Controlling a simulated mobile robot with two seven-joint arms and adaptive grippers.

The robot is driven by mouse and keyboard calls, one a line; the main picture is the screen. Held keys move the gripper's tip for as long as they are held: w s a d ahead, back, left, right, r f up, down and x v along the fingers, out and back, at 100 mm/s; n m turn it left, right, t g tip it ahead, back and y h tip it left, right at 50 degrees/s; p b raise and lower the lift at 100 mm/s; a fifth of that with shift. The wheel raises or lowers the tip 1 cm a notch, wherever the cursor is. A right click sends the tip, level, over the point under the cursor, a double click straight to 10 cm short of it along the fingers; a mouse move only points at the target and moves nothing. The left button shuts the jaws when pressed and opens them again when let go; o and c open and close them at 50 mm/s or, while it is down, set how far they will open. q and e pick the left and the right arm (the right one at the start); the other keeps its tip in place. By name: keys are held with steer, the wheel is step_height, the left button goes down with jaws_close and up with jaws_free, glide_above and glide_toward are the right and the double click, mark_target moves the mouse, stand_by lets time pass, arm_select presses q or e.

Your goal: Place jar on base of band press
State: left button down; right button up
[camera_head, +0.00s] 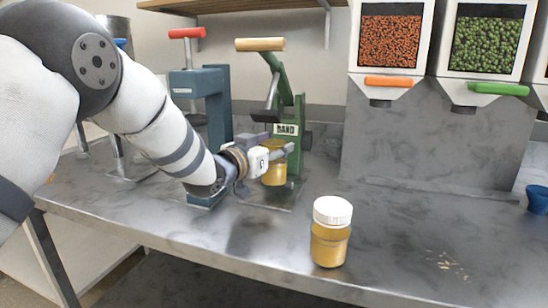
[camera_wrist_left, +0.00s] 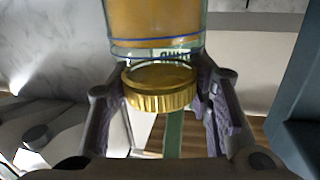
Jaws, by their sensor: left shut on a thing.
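The green band press (camera_head: 297,118), labelled BAND, stands on the table with its lever raised. A glass jar (camera_head: 274,174) with amber contents and a gold lid is at the front of the press, under its head. My left gripper (camera_head: 272,154) is shut on this jar, near its top. In the left wrist view the jar (camera_wrist_left: 155,28) and its gold lid (camera_wrist_left: 160,90) lie between the two fingers. The jar looks upright over the press base (camera_head: 270,196). I cannot tell whether its bottom touches the base. My right gripper is not in view.
A second jar with a white lid (camera_head: 331,232) stands on the table's front part. A blue press (camera_head: 212,100) with a red handle is left of the band press. Dispensers with orange (camera_head: 388,82) and green (camera_head: 483,88) handles are at right. Crumbs (camera_head: 447,265) lie front right.

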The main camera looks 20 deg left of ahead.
arm_select(q)
step_height(320, 180, down, 2)
steer(key=shift+f, duration=0.15)
steer(key=c, duration=0.8)
jaws_free()
